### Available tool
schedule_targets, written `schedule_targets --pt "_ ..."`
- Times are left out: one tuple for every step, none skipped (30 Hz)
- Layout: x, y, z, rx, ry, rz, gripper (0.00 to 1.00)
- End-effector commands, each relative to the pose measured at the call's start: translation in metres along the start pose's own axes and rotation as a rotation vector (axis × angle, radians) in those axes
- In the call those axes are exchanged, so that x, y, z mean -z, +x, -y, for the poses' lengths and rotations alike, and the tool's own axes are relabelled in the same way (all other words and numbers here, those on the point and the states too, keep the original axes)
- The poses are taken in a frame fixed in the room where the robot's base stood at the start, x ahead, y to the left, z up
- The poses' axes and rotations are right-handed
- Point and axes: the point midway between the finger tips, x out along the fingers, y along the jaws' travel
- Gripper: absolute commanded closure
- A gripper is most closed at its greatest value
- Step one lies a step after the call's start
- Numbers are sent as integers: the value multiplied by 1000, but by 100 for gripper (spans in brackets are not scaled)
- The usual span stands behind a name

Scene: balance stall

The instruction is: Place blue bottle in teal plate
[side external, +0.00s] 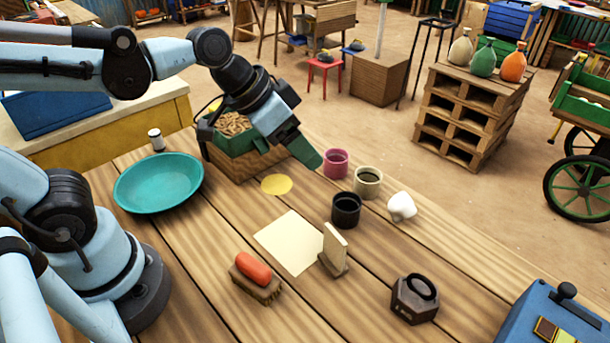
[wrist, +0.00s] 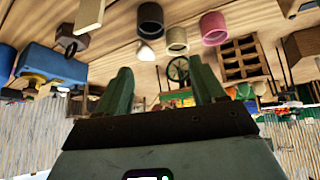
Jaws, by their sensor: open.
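The teal plate (side external: 158,184) lies flat on the left of the wooden table in the side view, and it looks empty. I see no blue bottle in either view.
A basket (side external: 236,150) of brown pieces stands behind the plate's right. Pink (side external: 336,164), beige (side external: 367,184) and black (side external: 346,210) cups and a white object (side external: 401,207) lie right of my gripper. A brush (side external: 256,280), paper (side external: 285,240) and dark weight (side external: 414,299) are nearer.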

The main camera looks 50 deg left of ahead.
Motion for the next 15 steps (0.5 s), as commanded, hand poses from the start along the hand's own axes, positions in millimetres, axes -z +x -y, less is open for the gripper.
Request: schedule_targets --pt "15 6 -17 -63 61 5 31" --pt "22 9 -28 -100 98 5 31" --pt "31 14 -42 -151 147 6 31" --pt "37 17 -53 -189 184 6 31" --pt "44 21 -64 -227 222 3 31" --pt "52 25 -79 -278 271 0 31" --pt "57 29 -90 -316 308 -3 31" --pt "62 32 -102 -354 345 -9 31" --pt "69 37 -118 -405 395 -16 31" --pt "73 40 -130 -444 431 -23 31" --pt "77 44 -143 -483 468 -31 31" --pt "82 48 -159 -534 517 -44 31" --pt "85 51 -172 -573 553 -53 31" --pt "88 55 -185 -612 588 -65 31" --pt "91 59 -202 -664 636 -83 31"
